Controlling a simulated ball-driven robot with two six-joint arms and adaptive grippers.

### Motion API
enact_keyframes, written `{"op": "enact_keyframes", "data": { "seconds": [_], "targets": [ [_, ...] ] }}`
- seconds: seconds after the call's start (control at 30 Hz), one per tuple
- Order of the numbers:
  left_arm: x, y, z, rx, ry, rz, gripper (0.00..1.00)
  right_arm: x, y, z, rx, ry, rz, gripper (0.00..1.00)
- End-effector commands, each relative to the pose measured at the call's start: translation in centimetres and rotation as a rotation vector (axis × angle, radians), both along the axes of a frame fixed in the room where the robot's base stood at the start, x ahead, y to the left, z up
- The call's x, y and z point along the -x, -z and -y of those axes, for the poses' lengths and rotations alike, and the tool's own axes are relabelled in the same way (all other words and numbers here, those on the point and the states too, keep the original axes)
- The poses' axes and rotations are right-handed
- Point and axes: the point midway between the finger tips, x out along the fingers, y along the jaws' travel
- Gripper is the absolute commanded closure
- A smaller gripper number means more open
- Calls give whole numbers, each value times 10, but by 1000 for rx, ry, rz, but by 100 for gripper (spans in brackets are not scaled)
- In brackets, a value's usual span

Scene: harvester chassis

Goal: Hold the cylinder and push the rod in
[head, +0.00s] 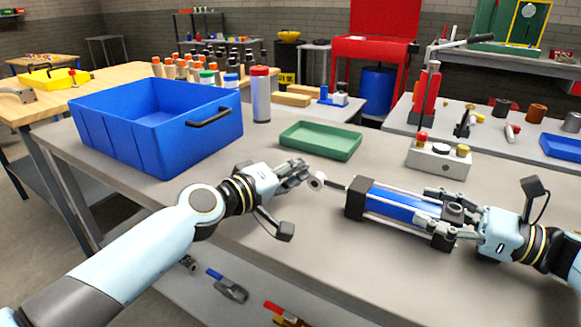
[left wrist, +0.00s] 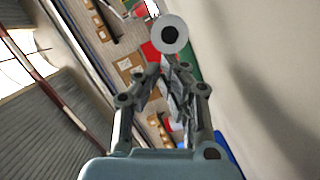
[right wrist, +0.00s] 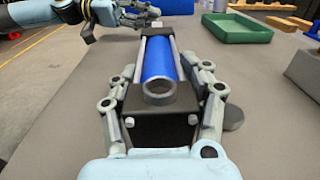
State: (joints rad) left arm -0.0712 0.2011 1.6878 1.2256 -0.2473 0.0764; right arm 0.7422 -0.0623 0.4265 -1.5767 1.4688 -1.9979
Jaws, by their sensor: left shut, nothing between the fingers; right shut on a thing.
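The blue cylinder (head: 398,203) with black end blocks lies across the bench. My right gripper (head: 440,210) is shut on the cylinder's right end block; in the right wrist view its fingers (right wrist: 163,110) sit on both sides of the black block (right wrist: 163,127). The rod (head: 335,186) sticks out of the left end block and ends in a round eye (head: 316,181). My left gripper (head: 300,172) is shut and empty, its fingertips just left of the eye. In the left wrist view the eye (left wrist: 169,35) shows just beyond the fingertips (left wrist: 167,62); whether they touch cannot be told.
A green tray (head: 320,141) lies behind the rod. A blue bin (head: 160,125) and a red-capped bottle (head: 261,95) stand at the back left. A small block with knobs (head: 438,160) stands behind the cylinder. The bench in front is clear.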

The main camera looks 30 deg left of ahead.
Motion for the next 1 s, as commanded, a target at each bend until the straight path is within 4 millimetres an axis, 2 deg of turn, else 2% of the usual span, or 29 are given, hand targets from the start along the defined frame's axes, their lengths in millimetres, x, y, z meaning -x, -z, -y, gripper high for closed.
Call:
{"op": "enact_keyframes", "data": {
  "seconds": [0.03,0.13,0.23,0.33,0.67,0.77,0.93,1.0],
  "targets": [
    [1,0,13,8,4,-2,100,-1,-2,-2,-4,-1,3,100],
    [1,0,32,9,3,-3,100,-1,-2,-2,-4,-1,3,100],
    [1,0,43,6,3,-3,100,-1,-2,-2,-5,-2,2,100],
    [1,0,46,5,4,-3,100,0,-2,-2,-5,-2,2,100],
    [1,0,44,3,4,-4,100,0,-2,-2,-5,-2,2,100],
    [1,-4,36,-1,4,-3,100,0,-2,-2,-5,-2,2,100],
    [0,-19,8,-6,5,-2,100,0,-2,-2,-5,-2,2,100],
    [19,-18,5,-1,4,-7,100,0,-2,-2,-4,-2,2,100]
  ]
}}
